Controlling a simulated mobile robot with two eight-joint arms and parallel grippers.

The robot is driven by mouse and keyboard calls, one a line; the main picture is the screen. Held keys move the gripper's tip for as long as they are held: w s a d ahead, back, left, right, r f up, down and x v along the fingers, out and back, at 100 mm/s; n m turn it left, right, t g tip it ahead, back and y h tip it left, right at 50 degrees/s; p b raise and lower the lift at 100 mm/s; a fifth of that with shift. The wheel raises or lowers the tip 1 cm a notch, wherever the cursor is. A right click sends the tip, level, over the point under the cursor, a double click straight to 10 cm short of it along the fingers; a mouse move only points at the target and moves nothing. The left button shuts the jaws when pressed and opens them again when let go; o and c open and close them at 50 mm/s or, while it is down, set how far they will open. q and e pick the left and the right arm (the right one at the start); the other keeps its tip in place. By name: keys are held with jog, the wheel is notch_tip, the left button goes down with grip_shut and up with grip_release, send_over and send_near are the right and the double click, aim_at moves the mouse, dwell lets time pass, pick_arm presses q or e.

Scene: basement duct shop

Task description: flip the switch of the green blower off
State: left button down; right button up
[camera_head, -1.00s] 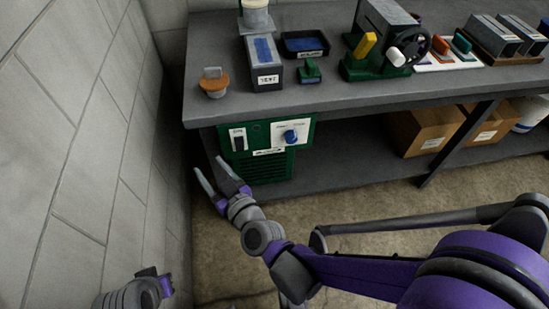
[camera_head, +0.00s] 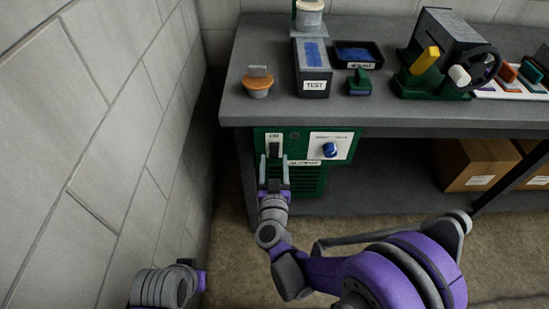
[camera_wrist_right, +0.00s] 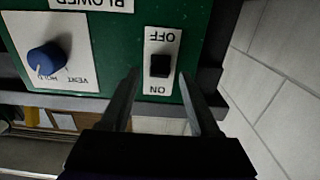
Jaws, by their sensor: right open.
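The green blower (camera_head: 312,180) sits under the bench at its left end. It also shows upside down in the right wrist view (camera_wrist_right: 120,45). Its black switch (camera_wrist_right: 160,66) is on a white plate marked OFF and ON; the switch also shows in the head view (camera_head: 274,149). Which way the switch is tipped I cannot tell. My right gripper (camera_head: 274,170) is open and empty in front of the blower, just below the switch in the head view. In the wrist view its fingers lie to either side of the switch plate. My left gripper's fingers are not in view.
A blue knob (camera_head: 330,150) is right of the switch on the blower. The grey bench (camera_head: 310,112) overhangs it, with a TEST box (camera_head: 313,85) and a crank machine (camera_head: 445,60) on top. A block wall (camera_head: 110,150) stands close on the left. A cardboard box (camera_head: 478,165) is under the bench.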

jog(key=shift+w, duration=0.9)
grip_shut()
